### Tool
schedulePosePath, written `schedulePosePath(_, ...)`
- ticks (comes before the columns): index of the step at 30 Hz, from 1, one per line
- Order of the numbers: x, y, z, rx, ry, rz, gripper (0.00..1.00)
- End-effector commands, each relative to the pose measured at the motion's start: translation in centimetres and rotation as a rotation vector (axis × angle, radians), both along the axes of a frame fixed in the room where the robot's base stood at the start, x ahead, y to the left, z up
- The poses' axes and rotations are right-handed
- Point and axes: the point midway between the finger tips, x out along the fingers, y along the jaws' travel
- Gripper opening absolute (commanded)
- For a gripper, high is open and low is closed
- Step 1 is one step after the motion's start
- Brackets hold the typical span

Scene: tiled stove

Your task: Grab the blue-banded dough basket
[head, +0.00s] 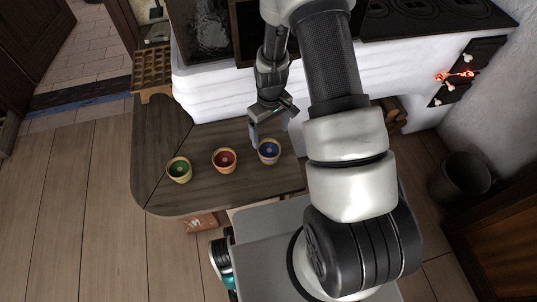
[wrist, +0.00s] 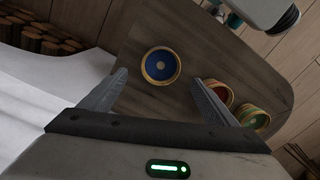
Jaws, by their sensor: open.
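The blue-banded dough basket (head: 269,152) stands upright on the wooden table, the rightmost of three small baskets in the head view. In the wrist view the blue basket (wrist: 160,66) lies ahead of the fingertips, between their lines, with its blue inside facing me. My gripper (head: 269,137) is above and just behind it in the head view, pointing down. Its two fingers (wrist: 162,77) are spread apart with nothing between them. I cannot tell the exact gap between the fingertips and the basket rim.
A red basket (head: 224,160) and a green basket (head: 179,169) stand left of the blue one on the table (head: 160,135). The white stove wall (head: 215,95) rises behind. A wooden rack (head: 152,68) is at the back left. The table's left part is clear.

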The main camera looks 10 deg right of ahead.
Motion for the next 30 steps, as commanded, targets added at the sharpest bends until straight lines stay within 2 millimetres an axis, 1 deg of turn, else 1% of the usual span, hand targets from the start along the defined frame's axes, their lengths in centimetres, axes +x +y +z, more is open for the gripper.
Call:
schedulePosePath(1,-0.1,0.0,-1.5,-0.001,0.004,0.000,0.82)
schedulePosePath(3,-0.1,0.0,-2.8,0.000,0.002,0.001,0.82)
schedulePosePath(6,-0.1,0.0,-4.3,0.000,0.003,0.001,0.82)
schedulePosePath(9,0.0,0.0,-5.0,0.000,0.000,0.001,0.82)
schedulePosePath(14,0.0,0.0,-5.7,0.000,0.000,0.000,0.82)
schedulePosePath(17,0.0,0.1,-6.8,0.000,0.001,0.000,0.82)
schedulePosePath(21,0.0,0.2,-9.1,-0.001,0.002,0.000,0.82)
schedulePosePath(24,0.0,0.2,-10.2,0.000,0.001,0.000,0.82)
schedulePosePath(26,0.0,0.2,-10.5,0.000,0.001,0.001,0.82)
schedulePosePath(30,0.0,0.2,-10.4,0.000,0.000,0.000,0.82)
